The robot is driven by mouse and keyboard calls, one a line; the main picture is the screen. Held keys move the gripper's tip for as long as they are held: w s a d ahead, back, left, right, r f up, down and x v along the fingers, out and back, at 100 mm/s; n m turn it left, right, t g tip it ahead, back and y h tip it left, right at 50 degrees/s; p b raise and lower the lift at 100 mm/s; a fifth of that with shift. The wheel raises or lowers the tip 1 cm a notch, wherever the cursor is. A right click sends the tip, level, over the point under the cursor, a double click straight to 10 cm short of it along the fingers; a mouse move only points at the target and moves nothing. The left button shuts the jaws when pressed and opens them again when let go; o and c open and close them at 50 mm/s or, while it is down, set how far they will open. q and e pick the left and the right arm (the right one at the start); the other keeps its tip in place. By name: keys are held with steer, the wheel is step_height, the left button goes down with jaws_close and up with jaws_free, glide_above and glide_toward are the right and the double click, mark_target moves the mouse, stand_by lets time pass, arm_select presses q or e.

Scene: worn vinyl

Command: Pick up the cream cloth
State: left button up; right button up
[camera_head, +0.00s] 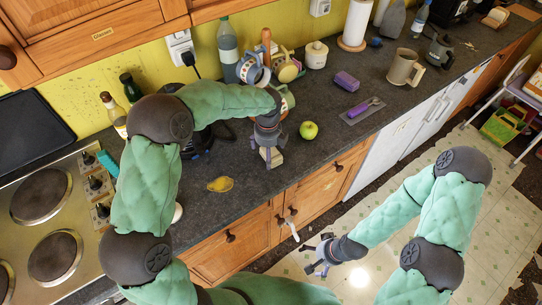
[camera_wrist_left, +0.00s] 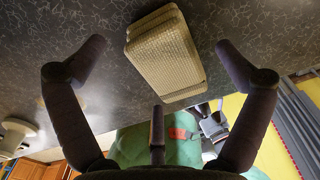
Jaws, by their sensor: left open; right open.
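The cream cloth (camera_wrist_left: 165,52) is a folded, waffle-textured pad lying on the dark countertop. In the left wrist view it sits between the spread fingers of my left gripper (camera_wrist_left: 160,60), with a gap on both sides. In the head view a small part of the cloth (camera_head: 276,159) shows under my left gripper (camera_head: 268,150), which hides the rest. My left gripper is open, pointing down and close above the cloth. My right gripper (camera_head: 319,257) is open and empty, low in front of the cabinets and over the floor.
A green apple (camera_head: 308,130) stands right of the cloth, and a yellow flat item (camera_head: 220,184) lies to its left. Mugs (camera_head: 288,68) and a bottle (camera_head: 228,50) stand behind. A purple sponge (camera_head: 346,81) and a grey mug (camera_head: 404,68) are farther right. The stove (camera_head: 75,200) is at left.

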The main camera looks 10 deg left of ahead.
arm_select(q)
steer(key=shift+f, duration=0.35)
steer(key=c, duration=1.1)
steer(key=shift+c, duration=0.3)
steer(key=shift+r, duration=0.1)
steer(key=shift+r, duration=0.55)
step_height(320, 180, up, 2)
steer(key=shift+r+p, duration=0.15)
steer(key=shift+p, duration=0.3)
steer(key=s+d+r+p, duration=0.2)
steer(key=s+d+r, duration=0.2)
steer(key=s+r, duration=0.5)
steer(key=shift+s+r, duration=0.25)
steer(key=shift+s, duration=2)
